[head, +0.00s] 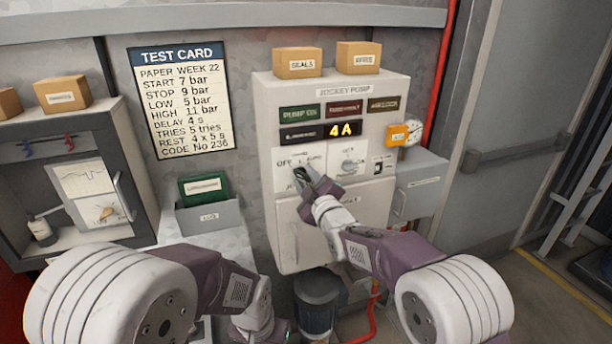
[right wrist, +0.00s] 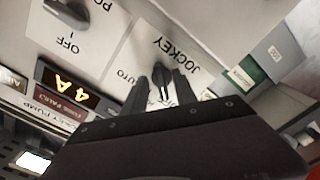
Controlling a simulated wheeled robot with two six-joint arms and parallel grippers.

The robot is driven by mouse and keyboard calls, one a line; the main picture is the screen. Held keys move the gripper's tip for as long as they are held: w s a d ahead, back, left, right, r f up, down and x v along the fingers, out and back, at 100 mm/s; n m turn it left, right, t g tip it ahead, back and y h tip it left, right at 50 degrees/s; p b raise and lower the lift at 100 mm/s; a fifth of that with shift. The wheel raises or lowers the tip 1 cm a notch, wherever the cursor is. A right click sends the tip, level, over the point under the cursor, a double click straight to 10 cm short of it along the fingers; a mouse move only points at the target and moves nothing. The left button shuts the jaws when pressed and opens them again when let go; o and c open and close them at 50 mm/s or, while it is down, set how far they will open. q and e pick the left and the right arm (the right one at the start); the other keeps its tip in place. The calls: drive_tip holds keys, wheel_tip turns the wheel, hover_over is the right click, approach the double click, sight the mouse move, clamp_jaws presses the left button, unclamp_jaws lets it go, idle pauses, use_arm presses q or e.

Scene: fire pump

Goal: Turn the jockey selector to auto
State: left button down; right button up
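The jockey selector (right wrist: 161,78) is a dark knob on a white plate marked JOCKEY. In the head view its plate (head: 284,160) is on the left of the jockey pump panel (head: 335,112), with OFF and AUTO labels partly showing. My right gripper (head: 308,182) is at this knob and hides most of it. In the right wrist view the gripper (right wrist: 161,92) is open, one finger on each side of the knob, with narrow gaps showing. I cannot tell which mark the knob points to.
A second selector (head: 350,168) sits right of the jockey one; it also shows in the right wrist view (right wrist: 68,12). The display (head: 340,130) reads 4A. Boxes (head: 298,62) stand on the panel. A grey box (head: 420,185) juts out at right. A test card (head: 182,100) hangs left.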

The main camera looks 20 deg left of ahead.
drive_tip(key=shift+s+a, duration=0.1)
drive_tip(key=shift+a, duration=0.05)
clamp_jaws()
drive_tip(key=shift+f, duration=0.1)
drive_tip(key=m+b, duration=0.3)
drive_tip(key=m, duration=0.2)
drive_tip(key=m+b, duration=0.3)
drive_tip(key=m, duration=0.3)
drive_tip(key=m+b, duration=0.3)
drive_tip(key=m, duration=0.3)
drive_tip(key=shift+f, duration=0.35)
drive_tip(key=shift+m, duration=1.5)
